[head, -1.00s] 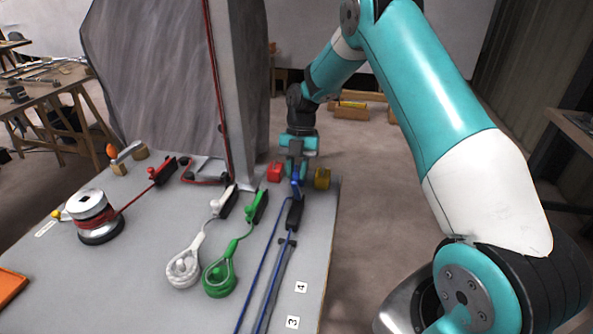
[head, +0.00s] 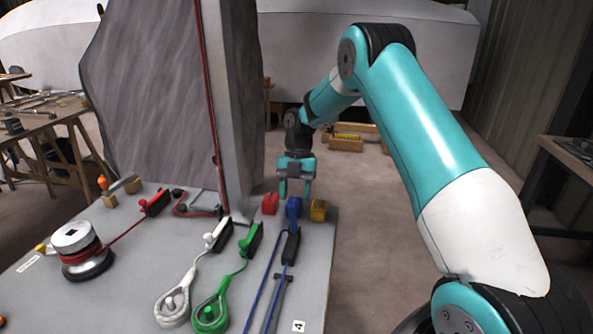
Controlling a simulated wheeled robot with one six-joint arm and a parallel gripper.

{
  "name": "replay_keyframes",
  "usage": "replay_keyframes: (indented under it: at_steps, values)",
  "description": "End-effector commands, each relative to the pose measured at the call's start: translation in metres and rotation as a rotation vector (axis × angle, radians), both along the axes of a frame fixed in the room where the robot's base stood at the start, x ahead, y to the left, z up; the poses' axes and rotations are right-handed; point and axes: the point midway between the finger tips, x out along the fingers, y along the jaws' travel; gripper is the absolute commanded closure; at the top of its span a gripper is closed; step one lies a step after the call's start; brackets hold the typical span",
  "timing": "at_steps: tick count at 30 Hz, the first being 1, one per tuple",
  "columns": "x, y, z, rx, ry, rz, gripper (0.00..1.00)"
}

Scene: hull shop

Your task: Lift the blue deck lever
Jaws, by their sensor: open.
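The blue deck lever (head: 294,208) shows at the far end of its black body (head: 291,246), near the deck's far right edge. It appears to stand up from that body, unlike the green lever lying along its own body. Blue lines run from the body toward me. My gripper (head: 295,190) points down with its two fingers apart and nothing between them. It is right over the top of the blue lever, and I cannot tell whether the fingertips touch it.
The green lever (head: 254,234) and white lever (head: 217,233) are to the left. The grey mast (head: 230,110) rises behind them. A winch (head: 80,246) stands at left.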

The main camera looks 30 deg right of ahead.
Motion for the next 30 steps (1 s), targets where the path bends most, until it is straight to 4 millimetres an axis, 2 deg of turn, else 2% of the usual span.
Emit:
replay_keyframes:
  at_steps: [5,12,15,23,30]
  values:
    - [0.010,-0.010,0.030,-0.002,-0.008,-0.002,0.49]
    - [0.025,-0.027,0.093,-0.002,-0.004,-0.001,0.49]
    - [0.030,-0.032,0.111,-0.002,-0.002,-0.001,0.49]
    - [0.038,-0.041,0.140,-0.003,-0.001,-0.003,0.49]
    - [0.043,-0.045,0.154,-0.003,-0.002,-0.002,0.49]
